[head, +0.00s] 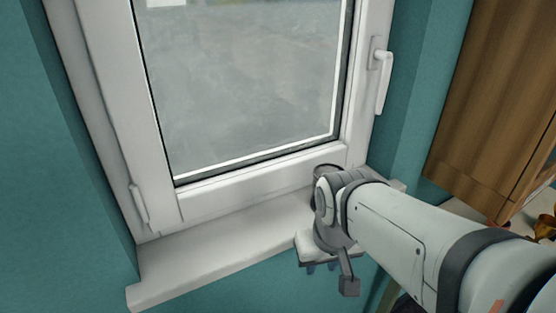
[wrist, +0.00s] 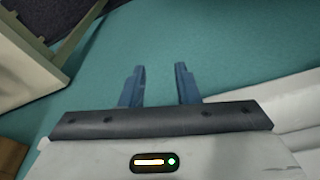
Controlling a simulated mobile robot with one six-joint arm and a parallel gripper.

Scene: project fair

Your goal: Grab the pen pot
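A dark, round-rimmed container (head: 325,168), which looks like the pen pot, stands on the white window sill (head: 205,252) near its right end in the head view. My arm hides most of it, so its contents cannot be made out. My gripper (head: 321,267) is below and in front of the sill edge, apart from the container. In the wrist view its two blue fingers (wrist: 158,84) are spread with nothing between them, facing the teal wall. The container does not show in the wrist view.
The closed window (head: 250,80) with its white frame rises behind the sill. The sill's left part is bare. A wooden cabinet (head: 495,100) hangs at the right, with small brownish items (head: 546,226) below it. A pale framed object (wrist: 35,60) is at upper left in the wrist view.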

